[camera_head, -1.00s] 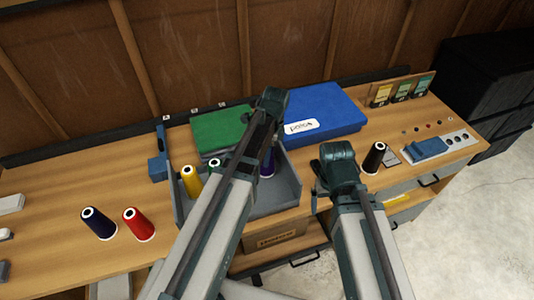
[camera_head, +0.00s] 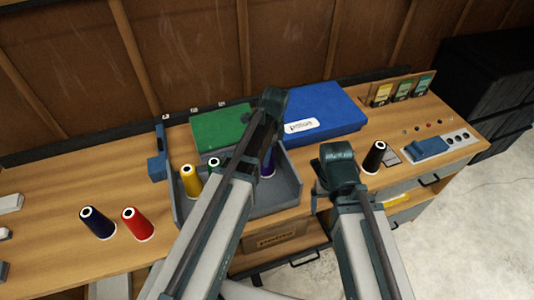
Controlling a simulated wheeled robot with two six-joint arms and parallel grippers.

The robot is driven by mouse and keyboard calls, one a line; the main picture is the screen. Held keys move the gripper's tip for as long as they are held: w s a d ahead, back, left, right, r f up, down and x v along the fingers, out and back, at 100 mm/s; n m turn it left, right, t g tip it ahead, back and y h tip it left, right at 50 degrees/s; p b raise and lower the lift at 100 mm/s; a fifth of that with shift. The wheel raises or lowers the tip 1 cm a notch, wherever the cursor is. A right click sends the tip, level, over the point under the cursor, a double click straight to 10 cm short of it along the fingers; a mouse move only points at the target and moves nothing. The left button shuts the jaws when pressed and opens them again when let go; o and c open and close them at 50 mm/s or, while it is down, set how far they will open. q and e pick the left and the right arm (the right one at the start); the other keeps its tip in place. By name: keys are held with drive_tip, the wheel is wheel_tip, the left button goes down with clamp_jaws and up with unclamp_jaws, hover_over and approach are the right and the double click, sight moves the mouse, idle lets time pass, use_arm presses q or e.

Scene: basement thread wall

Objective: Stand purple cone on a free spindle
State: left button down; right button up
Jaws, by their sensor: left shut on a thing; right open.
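The purple cone (camera_head: 268,165) stands in or just above the grey tray (camera_head: 290,196), partly hidden behind my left arm. My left gripper (camera_head: 264,140) reaches down over the tray beside it; its fingers are mostly hidden, and it is shut on the purple cone. A yellow cone (camera_head: 191,181) and a green cone (camera_head: 214,168) are also in the tray, left of my arm. No bare spindle can be made out; the arm covers the middle of the tray. My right gripper (camera_head: 325,190) is open and empty in front of the bench, right of the tray.
A dark blue cone (camera_head: 98,224) and a red cone (camera_head: 137,224) stand on the bench at left, a black cone (camera_head: 374,158) at right. A green box (camera_head: 220,127) and a blue case (camera_head: 325,110) lie behind the tray.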

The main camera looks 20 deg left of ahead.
use_arm(q)
drive_tip(key=shift+c, duration=0.2)
unclamp_jaws()
drive_tip(key=shift+r, duration=0.15)
wheel_tip(320, 180, up, 14)
drive_tip(key=w+d+p, duration=0.1)
drive_tip(key=p, duration=1.2)
drive_tip(key=shift+f+p, duration=0.25)
drive_tip(key=shift+p, duration=0.15)
drive_tip(key=shift+w+d+f, duration=0.1)
drive_tip(key=shift+f, duration=0.05)
drive_tip(key=f+b, duration=0.9)
drive_tip(key=s+a+f+b, duration=0.1)
drive_tip(key=f+b, duration=0.3)
drive_tip(key=shift+s+a+f+b, duration=0.1)
drive_tip(key=shift+f+b, duration=0.05)
drive_tip(key=shift+b, duration=0.2)
